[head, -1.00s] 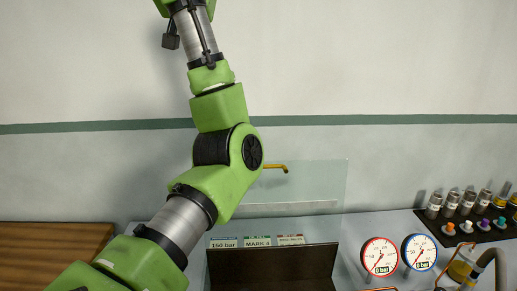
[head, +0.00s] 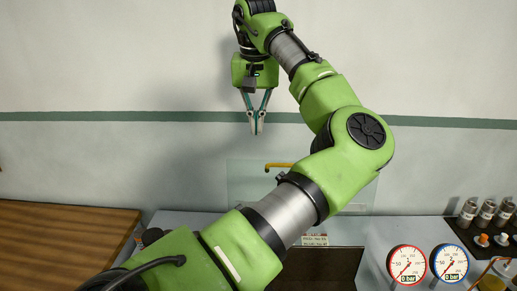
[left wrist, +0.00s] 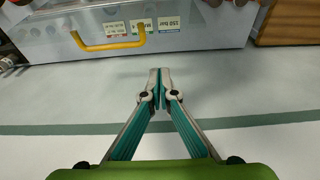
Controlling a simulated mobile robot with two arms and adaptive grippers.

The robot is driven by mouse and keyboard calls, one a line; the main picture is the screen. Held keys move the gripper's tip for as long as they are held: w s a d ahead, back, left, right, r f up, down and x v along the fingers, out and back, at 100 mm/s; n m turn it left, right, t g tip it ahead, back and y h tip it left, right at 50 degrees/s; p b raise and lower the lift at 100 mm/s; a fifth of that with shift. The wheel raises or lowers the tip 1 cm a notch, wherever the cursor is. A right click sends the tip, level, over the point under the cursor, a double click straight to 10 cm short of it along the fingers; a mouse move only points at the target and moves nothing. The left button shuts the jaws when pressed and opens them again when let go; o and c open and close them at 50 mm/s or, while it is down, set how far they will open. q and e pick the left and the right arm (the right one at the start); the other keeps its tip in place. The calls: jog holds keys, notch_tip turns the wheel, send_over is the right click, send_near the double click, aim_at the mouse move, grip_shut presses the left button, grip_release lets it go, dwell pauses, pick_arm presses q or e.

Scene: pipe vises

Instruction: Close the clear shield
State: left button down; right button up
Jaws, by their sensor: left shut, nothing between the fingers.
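The clear shield (head: 348,186) is a see-through panel standing raised at the back of the bench in the head view. Its yellow handle (head: 278,166) is near its upper edge. In the left wrist view the handle (left wrist: 108,44) is at the upper left, with labels behind it. My left gripper (head: 256,130) is shut and empty, pointing down above the handle and apart from it in the head view. Its closed fingertips (left wrist: 160,74) show in the left wrist view. My left arm hides part of the shield. My right gripper is not in view.
A dark open box (head: 330,268) stands below the shield, partly behind my arm. A red-rimmed gauge (head: 407,263) and a blue-rimmed gauge (head: 449,262) are to its right. Several fittings sit on a black rack (head: 478,226). A wooden top (head: 65,243) is at left.

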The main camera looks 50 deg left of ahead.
pick_arm(q)
notch_tip(320, 180, down, 6)
jog(key=s+d+p, duration=0.1)
jog(key=d+p, duration=0.1)
jog(key=p, duration=0.1)
jog(key=shift+s, duration=0.3)
